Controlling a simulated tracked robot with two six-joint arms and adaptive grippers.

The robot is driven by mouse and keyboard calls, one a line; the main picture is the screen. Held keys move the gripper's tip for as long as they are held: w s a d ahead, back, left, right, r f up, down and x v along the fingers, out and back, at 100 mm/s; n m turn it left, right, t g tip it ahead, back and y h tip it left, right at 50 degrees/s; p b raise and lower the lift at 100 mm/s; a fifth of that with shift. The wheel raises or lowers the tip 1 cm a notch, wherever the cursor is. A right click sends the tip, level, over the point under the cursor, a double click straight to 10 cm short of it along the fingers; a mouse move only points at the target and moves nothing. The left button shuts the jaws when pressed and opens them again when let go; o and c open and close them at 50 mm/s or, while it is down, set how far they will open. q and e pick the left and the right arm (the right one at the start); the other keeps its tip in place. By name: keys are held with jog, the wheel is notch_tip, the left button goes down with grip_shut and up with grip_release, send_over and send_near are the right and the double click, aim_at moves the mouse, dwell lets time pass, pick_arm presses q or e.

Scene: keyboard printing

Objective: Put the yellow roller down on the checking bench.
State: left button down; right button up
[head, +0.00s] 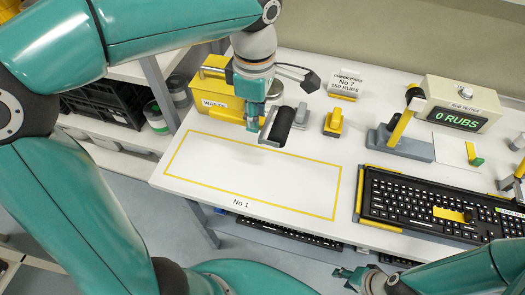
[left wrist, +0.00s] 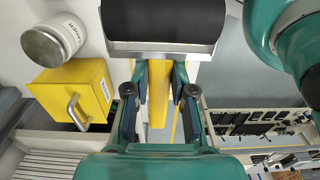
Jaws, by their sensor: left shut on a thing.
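My left gripper (head: 256,112) is shut on the yellow roller. The roller's wide black drum (head: 280,124) in its metal frame shows in the head view, over the upper right part of the yellow-outlined area marked No 1. In the left wrist view the black drum (left wrist: 165,18) is at the top, and its yellow handle (left wrist: 157,95) lies between my left fingers. The checking bench (head: 235,170) is the white top beneath. I cannot tell for sure whether the roller touches it. My right gripper (head: 350,274) is low at the bottom edge; its jaws are unclear.
The yellow waste box (head: 213,88) stands behind left of my gripper. The rub tester (head: 460,105) and a keyboard (head: 430,200) fill the right side. The outlined area is bare.

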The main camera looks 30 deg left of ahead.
aim_at(257, 172)
pick_arm(q)
jog(key=shift+f, duration=0.1)
notch_tip(257, 172, down, 19)
jog(key=shift+f, duration=0.2)
dwell(0.3)
jog(key=c, duration=1)
grip_release()
notch_tip(257, 172, up, 12)
jog(key=shift+r, duration=0.1)
jog(key=shift+s, duration=0.1)
